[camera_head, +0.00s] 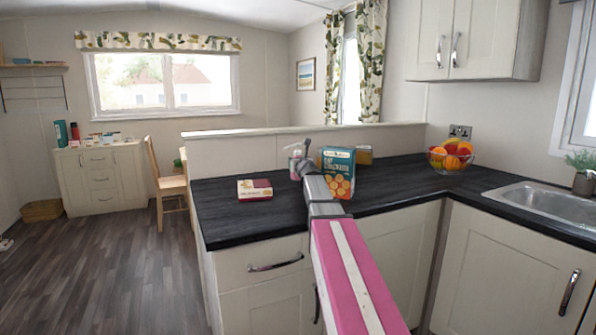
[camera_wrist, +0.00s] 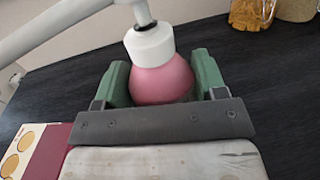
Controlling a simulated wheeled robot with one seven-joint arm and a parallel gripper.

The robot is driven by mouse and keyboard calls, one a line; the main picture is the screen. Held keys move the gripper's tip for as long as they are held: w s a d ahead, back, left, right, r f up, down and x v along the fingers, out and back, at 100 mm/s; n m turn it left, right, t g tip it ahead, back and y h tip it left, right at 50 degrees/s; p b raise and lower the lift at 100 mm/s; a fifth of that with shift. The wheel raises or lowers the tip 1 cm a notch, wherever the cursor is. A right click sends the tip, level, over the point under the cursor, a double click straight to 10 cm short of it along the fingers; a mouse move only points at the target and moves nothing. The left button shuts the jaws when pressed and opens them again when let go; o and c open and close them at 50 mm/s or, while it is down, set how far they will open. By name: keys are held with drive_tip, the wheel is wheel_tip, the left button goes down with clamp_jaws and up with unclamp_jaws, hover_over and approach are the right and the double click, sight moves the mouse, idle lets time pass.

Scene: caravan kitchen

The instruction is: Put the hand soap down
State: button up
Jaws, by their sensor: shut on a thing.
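The hand soap is a pink bottle with a white pump (camera_wrist: 160,72), seen from above in the wrist view. My gripper (camera_wrist: 163,88) has its green fingers on both sides of the pink body and is shut on it. In the head view the hand soap (camera_head: 296,151) shows at the far end of my arm, over the dark worktop (camera_head: 222,205), partly hidden by the arm. I cannot tell whether its base touches the worktop.
A dark red box (camera_head: 254,190) lies left of my gripper. A teal carton (camera_head: 338,172) stands just right of it. A fruit bowl (camera_head: 451,157) and sink (camera_head: 555,203) are further right. A low wall (camera_head: 240,152) backs the worktop. Clear worktop lies at the front left.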

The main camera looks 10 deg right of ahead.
drive_tip(key=shift+f, duration=1.7)
drive_tip(key=o, duration=1.2)
drive_tip(key=shift+f, duration=0.1)
